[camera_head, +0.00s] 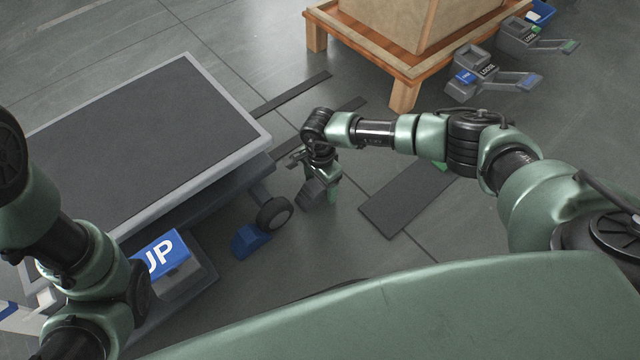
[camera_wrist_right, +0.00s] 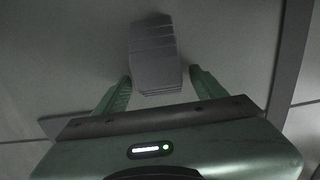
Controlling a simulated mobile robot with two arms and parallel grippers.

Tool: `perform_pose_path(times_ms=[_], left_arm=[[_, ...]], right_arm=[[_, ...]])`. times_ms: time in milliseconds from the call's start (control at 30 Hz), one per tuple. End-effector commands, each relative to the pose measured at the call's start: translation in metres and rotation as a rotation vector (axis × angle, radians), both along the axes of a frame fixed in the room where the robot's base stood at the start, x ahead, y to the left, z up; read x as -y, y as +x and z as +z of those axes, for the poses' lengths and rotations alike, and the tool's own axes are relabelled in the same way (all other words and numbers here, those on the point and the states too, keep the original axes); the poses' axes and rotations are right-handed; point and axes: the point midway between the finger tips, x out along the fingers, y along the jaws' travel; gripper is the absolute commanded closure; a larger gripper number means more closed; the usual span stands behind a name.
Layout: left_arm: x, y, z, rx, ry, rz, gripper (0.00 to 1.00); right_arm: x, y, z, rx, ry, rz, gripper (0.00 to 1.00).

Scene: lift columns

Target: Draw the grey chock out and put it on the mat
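The grey chock (camera_head: 312,191) is low by the floor, to the right of the lift table's wheel (camera_head: 275,213) and apart from it. My right gripper (camera_head: 322,183) is over it, pointing down. In the right wrist view the chock (camera_wrist_right: 154,55) lies between the two spread fingers (camera_wrist_right: 160,82), with a gap at the right finger. Whether the left finger touches it I cannot tell. A dark grey mat (camera_head: 395,207) lies on the floor to the right of the gripper. My left gripper is not in view; only its arm shows at the left.
A blue chock (camera_head: 250,240) sits by the wheel. The lift table (camera_head: 150,115) fills the left, with a blue UP pedal (camera_head: 165,254) below. A wooden pallet (camera_head: 400,68) bears a crate (camera_head: 395,25) at the back. Pedal units (camera_head: 485,75) stand at its right.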

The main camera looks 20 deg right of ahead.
Motion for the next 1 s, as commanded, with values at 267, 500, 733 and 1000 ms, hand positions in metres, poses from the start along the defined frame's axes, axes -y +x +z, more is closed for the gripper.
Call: perform_pose_path(times_ms=[267,500,733,1000], left_arm=[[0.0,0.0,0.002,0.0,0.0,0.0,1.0],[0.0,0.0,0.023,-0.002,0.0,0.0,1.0],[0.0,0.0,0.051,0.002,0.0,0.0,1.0],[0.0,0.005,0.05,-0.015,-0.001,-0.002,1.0]], right_arm=[[-0.001,0.0,0.002,0.0,0.001,0.001,0.29],[0.0,0.0,0.031,0.0,0.0,0.0,0.29],[0.0,0.0,0.071,0.001,0.0,0.0,0.29],[0.0,0.0,0.078,-0.001,0.0,0.0,0.29]])
